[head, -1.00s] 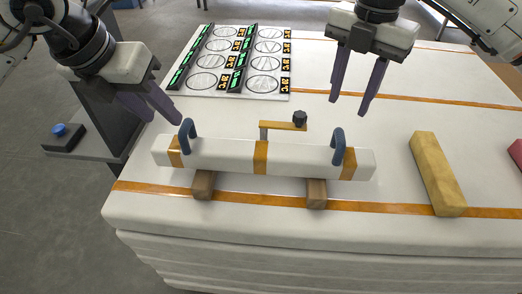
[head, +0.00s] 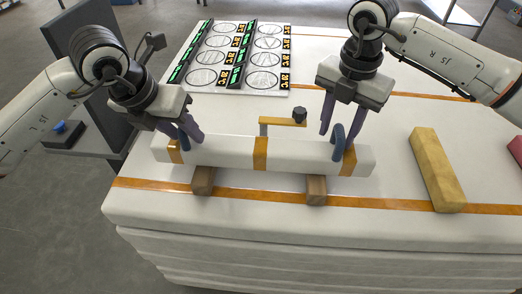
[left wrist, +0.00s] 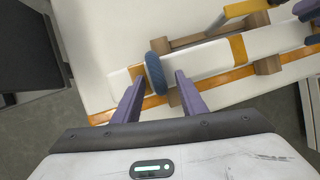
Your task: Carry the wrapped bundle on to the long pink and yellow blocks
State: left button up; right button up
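The wrapped bundle (head: 215,153) is a long white bar with orange bands. It lies level on two small wooden blocks and has a blue handle near each end. My left gripper (head: 182,140) is at the left handle. In the left wrist view its open fingers (left wrist: 158,82) stand on either side of the blue handle (left wrist: 155,72), with a gap visible. My right gripper (head: 338,130) is open just above the right handle (head: 338,143), its fingers to either side. The long yellow block (head: 437,170) lies to the right. The pink block (head: 516,149) is cut by the right edge.
An orange clamp-like bar with a black knob (head: 299,115) stands behind the bundle. A board with circles and green-marked strips (head: 240,85) lies at the back left. The white table (head: 400,125) is clear between bundle and yellow block.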

pick_arm(q)
grip_shut()
pick_arm(e)
grip_shut()
pick_arm(q)
jog(key=shift+d, duration=0.1)
jog(key=shift+d, duration=0.2)
pick_arm(e)
jog(key=shift+a, duration=0.15)
dwell(0.8)
